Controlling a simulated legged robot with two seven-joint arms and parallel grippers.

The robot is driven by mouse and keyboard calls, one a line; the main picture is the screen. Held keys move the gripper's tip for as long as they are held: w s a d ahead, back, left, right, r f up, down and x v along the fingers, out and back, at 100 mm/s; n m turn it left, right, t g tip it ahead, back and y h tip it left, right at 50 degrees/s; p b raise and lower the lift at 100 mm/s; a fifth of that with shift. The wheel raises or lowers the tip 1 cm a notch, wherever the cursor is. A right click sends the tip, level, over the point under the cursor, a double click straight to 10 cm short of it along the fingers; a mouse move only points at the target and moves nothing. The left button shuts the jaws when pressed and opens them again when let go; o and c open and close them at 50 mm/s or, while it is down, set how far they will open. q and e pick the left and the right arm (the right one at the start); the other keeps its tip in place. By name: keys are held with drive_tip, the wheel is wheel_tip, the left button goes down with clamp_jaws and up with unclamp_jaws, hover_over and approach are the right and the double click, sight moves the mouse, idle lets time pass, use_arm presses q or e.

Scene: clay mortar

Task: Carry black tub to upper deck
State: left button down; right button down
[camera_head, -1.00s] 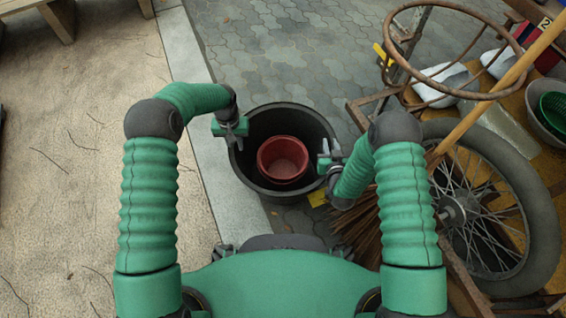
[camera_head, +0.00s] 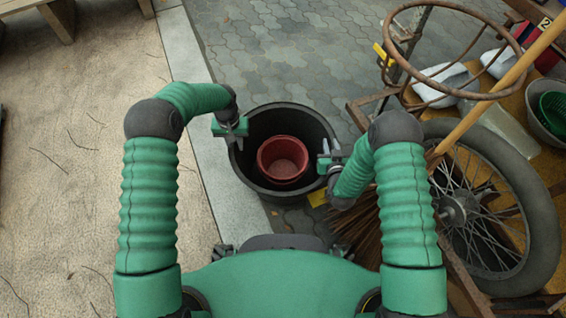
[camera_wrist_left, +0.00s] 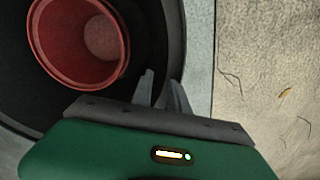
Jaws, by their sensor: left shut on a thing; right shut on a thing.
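The black tub (camera_head: 262,122) is in front of my body in the head view, with a red bucket (camera_head: 283,158) inside it. My left gripper (camera_head: 240,142) is shut on the tub's left rim. My right gripper (camera_head: 322,146) is shut on the tub's right rim. In the left wrist view the left gripper's fingers (camera_wrist_left: 160,90) straddle the rim of the black tub (camera_wrist_left: 150,35), and the red bucket (camera_wrist_left: 80,40) shows inside. The upper deck cannot be made out with certainty.
A rusty cart with a spoked wheel (camera_head: 480,215), a rusty ring (camera_head: 455,45) and a wooden pole (camera_head: 500,85) stand close on the right. A pale kerb (camera_head: 205,150) and sandy ground (camera_head: 70,150) lie left. Grey paving (camera_head: 290,50) ahead is clear.

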use_arm(q)
drive_tip(key=shift+r, duration=0.1)
